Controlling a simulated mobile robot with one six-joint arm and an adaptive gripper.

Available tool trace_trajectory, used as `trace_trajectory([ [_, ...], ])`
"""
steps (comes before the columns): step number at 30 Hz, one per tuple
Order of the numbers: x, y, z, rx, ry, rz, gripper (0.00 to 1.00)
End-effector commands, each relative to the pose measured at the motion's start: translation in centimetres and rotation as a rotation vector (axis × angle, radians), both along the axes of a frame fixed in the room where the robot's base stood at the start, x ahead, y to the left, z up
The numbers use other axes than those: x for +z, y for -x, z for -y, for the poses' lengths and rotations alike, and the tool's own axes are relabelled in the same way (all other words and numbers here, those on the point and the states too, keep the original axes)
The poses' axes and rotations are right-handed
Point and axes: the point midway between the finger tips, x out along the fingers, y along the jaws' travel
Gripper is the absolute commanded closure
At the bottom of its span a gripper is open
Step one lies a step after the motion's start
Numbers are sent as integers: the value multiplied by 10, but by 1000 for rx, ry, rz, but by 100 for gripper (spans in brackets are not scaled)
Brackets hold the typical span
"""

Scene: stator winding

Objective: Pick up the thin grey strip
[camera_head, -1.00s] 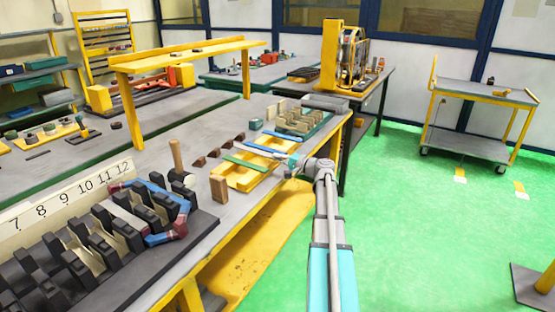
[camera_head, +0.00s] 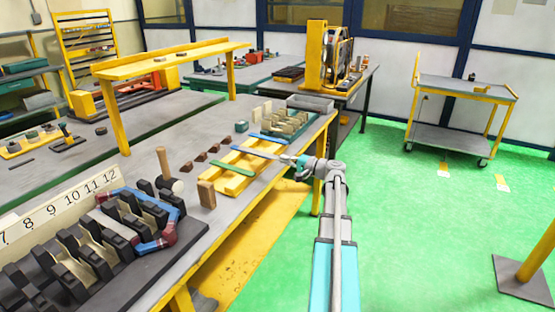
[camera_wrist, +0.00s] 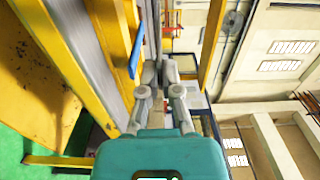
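The thin grey strip (camera_head: 254,152) lies in the head view across the yellow rack (camera_head: 238,184) on the bench. It lies between a green strip (camera_head: 230,168) and a blue strip (camera_head: 268,138). My gripper (camera_head: 287,158) is at the grey strip's right end, level with it. In the wrist view my gripper's fingertips (camera_wrist: 160,74) are close together, with a narrow line running up from between them. Whether they are clamped on the strip is unclear. The blue strip also shows in the wrist view (camera_wrist: 135,47), left of the fingers.
A green tray with several upright parts (camera_head: 288,122) and a grey bin (camera_head: 312,103) stand behind the rack. A mallet (camera_head: 166,168), a wooden block (camera_head: 206,194) and a black slotted fixture (camera_head: 100,240) are nearer.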

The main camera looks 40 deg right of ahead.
Motion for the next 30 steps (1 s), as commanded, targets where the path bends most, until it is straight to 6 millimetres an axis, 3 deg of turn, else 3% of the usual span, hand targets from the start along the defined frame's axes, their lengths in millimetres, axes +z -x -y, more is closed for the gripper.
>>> trace_trajectory([
  [15, 19, 46, 19, -1, 0, 0, 100],
  [30, 19, 50, 20, 1, 0, 0, 100],
])
